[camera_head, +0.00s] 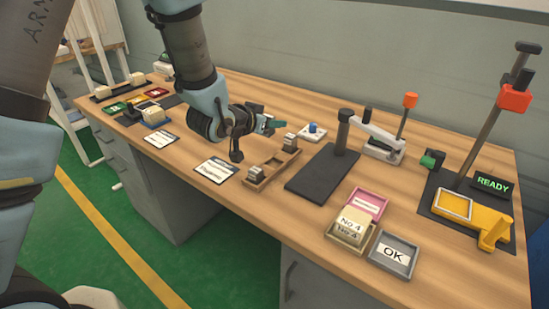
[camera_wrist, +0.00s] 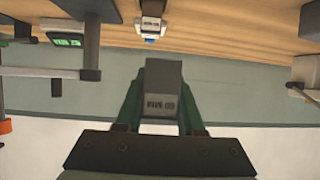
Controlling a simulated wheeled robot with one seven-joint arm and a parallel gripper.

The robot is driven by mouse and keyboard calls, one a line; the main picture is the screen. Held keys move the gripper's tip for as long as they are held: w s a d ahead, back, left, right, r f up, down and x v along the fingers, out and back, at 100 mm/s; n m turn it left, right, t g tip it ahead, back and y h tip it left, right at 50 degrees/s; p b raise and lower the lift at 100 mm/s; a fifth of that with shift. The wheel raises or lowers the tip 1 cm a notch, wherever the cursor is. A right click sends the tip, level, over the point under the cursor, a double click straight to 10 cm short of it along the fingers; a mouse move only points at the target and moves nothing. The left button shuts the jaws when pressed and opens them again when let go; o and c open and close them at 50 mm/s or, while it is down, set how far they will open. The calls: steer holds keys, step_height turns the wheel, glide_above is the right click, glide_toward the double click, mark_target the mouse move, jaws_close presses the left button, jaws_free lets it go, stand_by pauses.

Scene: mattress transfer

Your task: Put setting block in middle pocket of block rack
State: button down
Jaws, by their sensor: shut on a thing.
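My gripper (camera_head: 270,124) is above the table, pointing right, just above and behind the block rack. In the wrist view, its green fingers (camera_wrist: 163,112) are shut on a grey setting block (camera_wrist: 163,90) with dark, upside-down marking. In the head view the held block is mostly hidden by the fingers. The wooden block rack (camera_head: 271,166) lies on the table below my gripper. One block (camera_head: 255,173) sits in its near left pocket and another (camera_head: 290,141) in its far right pocket. The middle pocket between them looks empty. The held block is clear of the rack.
A dark plate with a post and lever arm (camera_head: 322,172) stands right of the rack. A label card (camera_head: 215,171) lies left. Pink, tan and grey OK trays (camera_head: 393,253) are at the front right.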

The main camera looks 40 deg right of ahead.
mark_target(286, 153)
steer(key=f, duration=0.3)
steer(key=d+f+p, duration=0.1)
steer(key=f, duration=0.2)
steer(key=s+f+p, duration=0.1)
steer(key=f, duration=0.2)
steer(key=shift+d, duration=0.3)
steer(key=shift+f, duration=0.15)
steer(key=shift+s+f+b, duration=0.1)
steer(key=shift+f+b, duration=0.25)
steer(key=shift+b, duration=0.2)
steer(key=shift+a+f, duration=0.1)
steer(key=shift+f, duration=0.05)
